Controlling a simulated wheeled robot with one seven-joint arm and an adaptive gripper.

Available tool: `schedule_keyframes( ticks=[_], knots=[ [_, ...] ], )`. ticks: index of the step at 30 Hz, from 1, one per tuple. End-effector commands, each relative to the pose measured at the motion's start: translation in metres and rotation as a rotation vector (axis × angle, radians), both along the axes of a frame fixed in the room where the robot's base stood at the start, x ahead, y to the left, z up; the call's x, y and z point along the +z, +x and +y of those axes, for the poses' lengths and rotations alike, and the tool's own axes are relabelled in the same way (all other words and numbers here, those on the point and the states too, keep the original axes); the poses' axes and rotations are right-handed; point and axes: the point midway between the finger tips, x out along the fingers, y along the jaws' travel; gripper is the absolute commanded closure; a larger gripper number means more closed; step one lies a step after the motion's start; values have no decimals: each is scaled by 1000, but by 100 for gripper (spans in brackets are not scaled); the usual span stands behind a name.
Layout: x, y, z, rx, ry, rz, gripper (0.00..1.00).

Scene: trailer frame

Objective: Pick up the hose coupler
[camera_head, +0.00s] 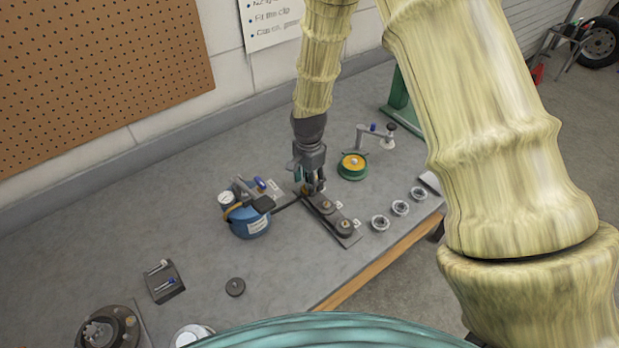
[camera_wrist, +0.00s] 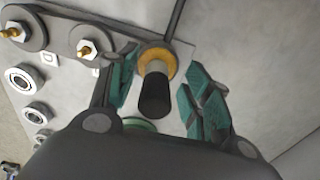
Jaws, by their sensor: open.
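The hose coupler (camera_wrist: 155,96) appears to be the black cylinder with a pale neck and a brass collar, standing on the flat plate (camera_wrist: 190,50) in the wrist view. A thin dark hose (camera_wrist: 175,18) runs up to the plate beside it. My gripper (camera_wrist: 163,85) is open, with one green-padded finger on each side of the coupler. A gap shows on the right; whether the left finger touches cannot be told. In the head view my gripper (camera_head: 312,185) points down at the far end of the plate, and the coupler is mostly hidden there.
Two round fittings with brass tips, one here (camera_wrist: 84,46), sit along the plate. A blue tank with a gauge (camera_head: 250,220) stands left of my gripper. A green and yellow reel (camera_head: 352,166) stands to the right. Several metal rings (camera_head: 400,208) lie near the table's edge.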

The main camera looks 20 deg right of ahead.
Motion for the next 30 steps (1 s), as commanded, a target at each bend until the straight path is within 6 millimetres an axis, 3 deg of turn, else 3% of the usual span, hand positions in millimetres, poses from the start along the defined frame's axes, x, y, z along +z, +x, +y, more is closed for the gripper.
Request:
schedule_keyframes(
  ticks=[9,18,30],
  knots=[
    [-2,0,0,0,0,-1,51],
    [-2,0,0,-1,0,-1,100],
    [1,0,0,0,0,-2,100]
  ],
)
